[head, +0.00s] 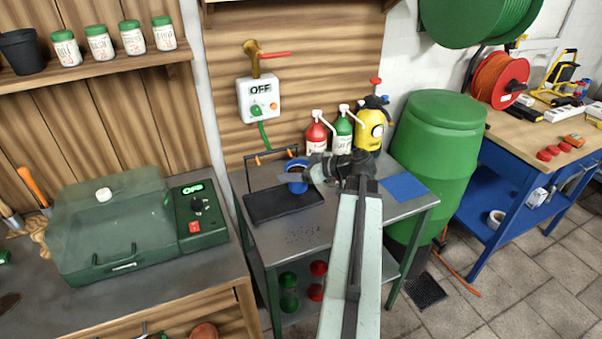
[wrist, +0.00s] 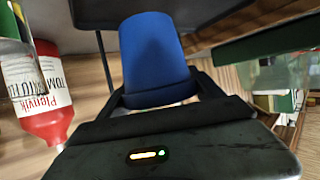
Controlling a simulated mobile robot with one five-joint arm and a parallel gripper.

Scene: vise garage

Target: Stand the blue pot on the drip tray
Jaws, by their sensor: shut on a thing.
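The blue pot (head: 297,187) is in my gripper (head: 309,176), over the back right part of the drip tray in the head view. It also shows in the wrist view (wrist: 152,55), between the two dark fingers (wrist: 158,98), which are shut on it. The black drip tray (head: 268,206) lies flat on the left of the grey metal table. I cannot tell whether the pot's base touches the tray or hangs a little above it.
Red (head: 316,135), green (head: 343,132) and yellow (head: 370,130) bottles stand behind my gripper. An OFF switch box (head: 258,98) with a tap hangs on the wall. A blue mat (head: 405,186) lies right. A green barrel (head: 435,150) stands beside the table.

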